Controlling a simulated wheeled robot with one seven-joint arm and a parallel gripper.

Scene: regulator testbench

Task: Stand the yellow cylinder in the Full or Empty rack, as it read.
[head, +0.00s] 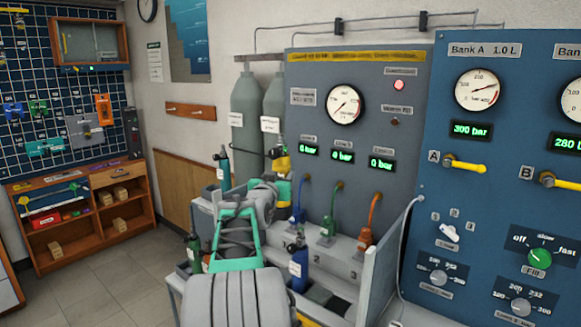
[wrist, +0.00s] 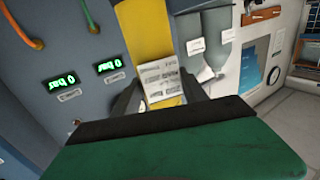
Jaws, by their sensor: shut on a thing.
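The yellow cylinder (head: 282,163) is in my gripper (head: 281,180), in front of the grey test panel, with its dark valve up in the head view. In the wrist view the yellow cylinder (wrist: 148,35) is between the two dark fingers of my gripper (wrist: 163,98), which are shut on it. A white label with print faces the wrist camera; its words are too small to read. I cannot make out any Full or Empty rack sign. My arm hides part of the bench front.
A blue cylinder (head: 298,265) stands at the bench front. A teal cylinder (head: 223,168) stands behind my arm, and a dark green cylinder (head: 193,248) is at lower left. Coloured hoses (head: 337,210) hang from the grey panel (head: 345,165). Two large grey tanks (head: 246,110) stand behind.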

